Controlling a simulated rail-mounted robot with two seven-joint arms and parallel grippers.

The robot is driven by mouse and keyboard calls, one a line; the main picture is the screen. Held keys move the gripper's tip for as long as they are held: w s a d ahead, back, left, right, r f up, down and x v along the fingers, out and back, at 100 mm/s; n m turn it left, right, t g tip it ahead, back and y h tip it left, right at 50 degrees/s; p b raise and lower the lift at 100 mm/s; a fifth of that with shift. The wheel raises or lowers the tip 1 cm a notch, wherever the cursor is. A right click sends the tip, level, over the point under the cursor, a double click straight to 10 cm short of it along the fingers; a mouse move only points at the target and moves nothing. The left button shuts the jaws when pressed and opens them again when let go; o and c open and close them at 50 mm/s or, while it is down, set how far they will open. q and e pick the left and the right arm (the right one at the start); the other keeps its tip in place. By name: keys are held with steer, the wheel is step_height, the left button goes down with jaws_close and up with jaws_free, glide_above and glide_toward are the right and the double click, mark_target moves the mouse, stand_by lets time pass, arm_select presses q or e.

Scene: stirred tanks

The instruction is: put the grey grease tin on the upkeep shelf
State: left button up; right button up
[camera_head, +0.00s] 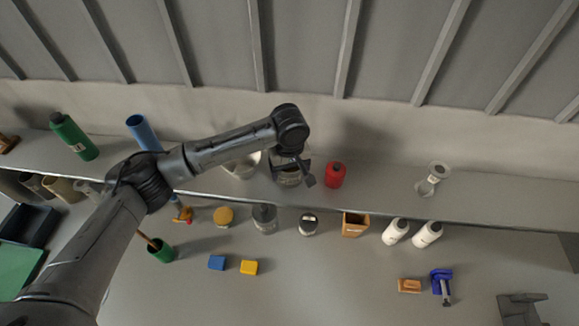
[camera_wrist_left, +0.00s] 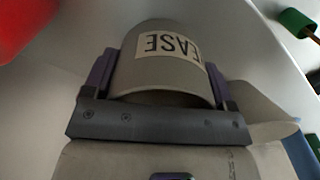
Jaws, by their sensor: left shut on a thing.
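My left gripper (camera_head: 298,173) is shut on the grey grease tin (camera_head: 287,178), over the long raised shelf (camera_head: 385,187) at the back. The tin also fills the middle of the left wrist view (camera_wrist_left: 160,72), between the two fingers of the gripper (camera_wrist_left: 160,80). Its pale label shows the letters "EASE", upside down there. In the head view the wrist and gripper partly cover the tin. I cannot tell whether its base touches the shelf. My right gripper is not in view.
A red bottle (camera_head: 335,174) stands just right of the tin, and a pale bowl (camera_head: 243,165) is to its left. A clear funnel-like vessel (camera_head: 433,179) stands farther right. The shelf between red bottle and vessel is clear. Several containers stand below the shelf edge.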

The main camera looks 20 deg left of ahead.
arm_select(q)
steer(key=o, duration=0.9)
steer(key=shift+f, duration=0.1)
step_height(320, 180, up, 12)
steer(key=b, duration=0.2)
steer(key=shift+b, duration=0.3)
stand_by(0.3)
